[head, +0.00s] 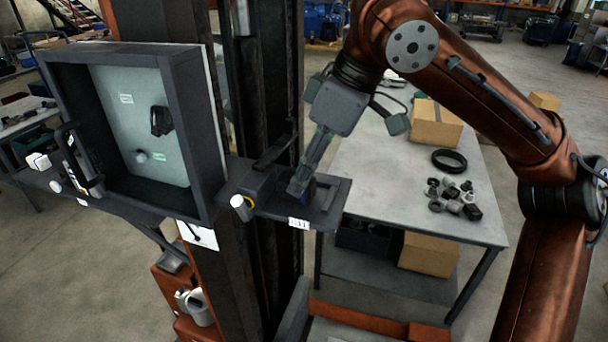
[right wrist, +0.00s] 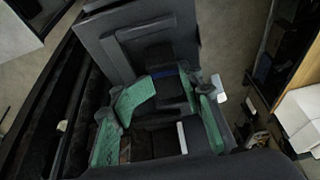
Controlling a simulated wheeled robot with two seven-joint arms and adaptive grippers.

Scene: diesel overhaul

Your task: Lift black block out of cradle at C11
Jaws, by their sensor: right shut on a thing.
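My right gripper (head: 300,186) reaches down from the upper right to the small dark shelf at the label ending in 11 (head: 298,223). In the right wrist view its green-padded fingers (right wrist: 172,98) are shut on the black block (right wrist: 172,88), which sits between them. The block is dark against a dark cradle (right wrist: 150,30), so its edges are hard to make out. I cannot tell whether it still touches the cradle. In the head view the fingers mostly hide the block. My left gripper is not in view.
A dark open-fronted box (head: 190,80) with a grey panel stands left of the shelf. A black column rises behind. On the right, a grey table (head: 400,185) holds a cardboard box (head: 436,125), black ring (head: 449,160) and several small parts.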

